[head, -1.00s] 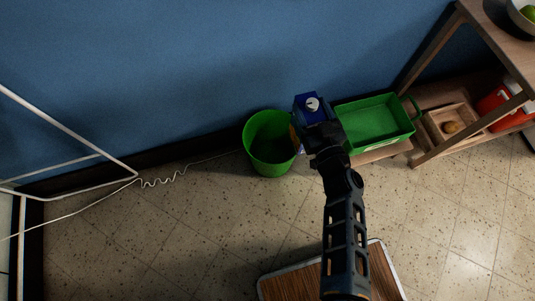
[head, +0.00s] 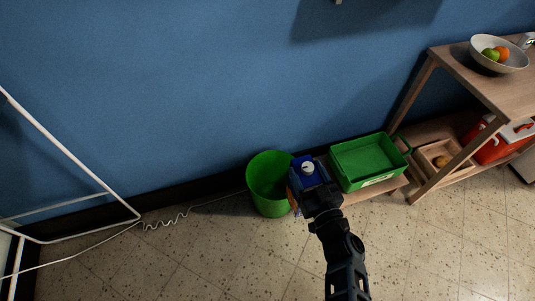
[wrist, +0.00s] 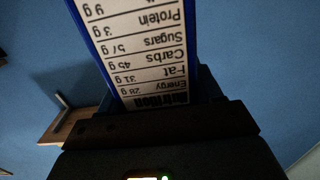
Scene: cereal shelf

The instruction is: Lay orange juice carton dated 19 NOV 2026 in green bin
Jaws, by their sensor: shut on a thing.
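My gripper (head: 320,199) is shut on a blue carton (head: 303,172) with a white round cap, held upright or nearly so with its top toward the head camera. In the wrist view the carton (wrist: 135,45) shows a white nutrition panel, upside down. Its date is not visible, and an orange patch shows on its left side in the head view. A round green bin (head: 262,172) stands on the floor by the wall. The carton overlaps the bin's right rim in the head view; I cannot tell its height above it.
A rectangular green crate (head: 368,183) with a handle stands right of the carton. Further right, a wooden shelf unit (head: 460,77) carries a fruit bowl (head: 499,65), with a wooden tray and red box below. A white cable (head: 182,215) and white frame lie left.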

